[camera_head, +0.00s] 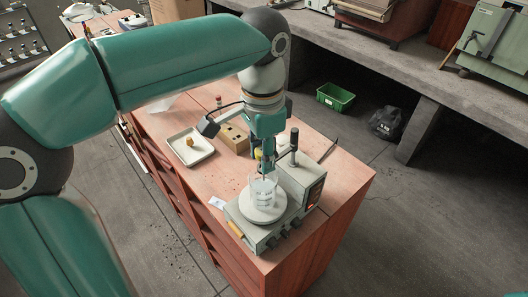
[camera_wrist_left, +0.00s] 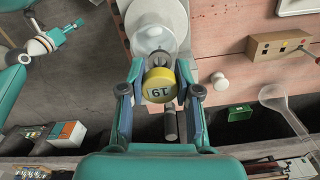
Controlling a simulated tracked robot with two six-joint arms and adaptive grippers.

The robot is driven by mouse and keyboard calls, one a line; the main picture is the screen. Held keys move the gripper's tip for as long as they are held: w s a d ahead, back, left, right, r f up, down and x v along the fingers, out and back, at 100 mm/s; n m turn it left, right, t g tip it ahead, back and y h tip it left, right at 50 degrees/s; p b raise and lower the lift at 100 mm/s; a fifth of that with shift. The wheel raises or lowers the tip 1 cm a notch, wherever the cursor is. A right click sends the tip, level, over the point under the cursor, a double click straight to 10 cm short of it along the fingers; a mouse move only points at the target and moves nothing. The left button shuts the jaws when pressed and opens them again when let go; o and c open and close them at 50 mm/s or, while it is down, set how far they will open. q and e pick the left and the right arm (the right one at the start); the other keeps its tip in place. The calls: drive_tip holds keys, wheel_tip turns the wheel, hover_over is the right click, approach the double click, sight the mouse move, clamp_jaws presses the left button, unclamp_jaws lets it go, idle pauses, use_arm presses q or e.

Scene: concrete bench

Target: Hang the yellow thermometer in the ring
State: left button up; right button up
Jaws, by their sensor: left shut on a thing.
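The yellow thermometer (camera_wrist_left: 160,86) has a round yellow head with dark figures on it. My left gripper (camera_wrist_left: 160,100) is shut on it, one finger on each side. In the head view the left gripper (camera_head: 265,150) points down over a glass beaker (camera_head: 263,190) on the hotplate (camera_head: 247,229). Only a bit of yellow (camera_head: 258,154) shows there. A grey ring-like part (camera_wrist_left: 159,59) shows just beyond the yellow head, over the beaker. I cannot tell whether the stem is inside it. My right gripper (camera_wrist_left: 68,31) shows small at the wrist view's upper left; its opening is unclear.
A post with a black grip (camera_head: 294,141) stands close beside the left gripper. A wooden block with holes (camera_head: 234,138) and a white tray (camera_head: 190,147) with a small tan item lie behind it. The front bench corner is bare.

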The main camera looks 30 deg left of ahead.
use_arm(q)
drive_tip(key=shift+f+b, duration=0.95)
drive_tip(key=shift+f, duration=0.5)
drive_tip(key=o, duration=0.9)
drive_tip(key=o, duration=0.4)
drive_tip(key=shift+r, duration=0.1)
wheel_tip(320, 180, up, 7)
drive_tip(key=p, duration=0.7)
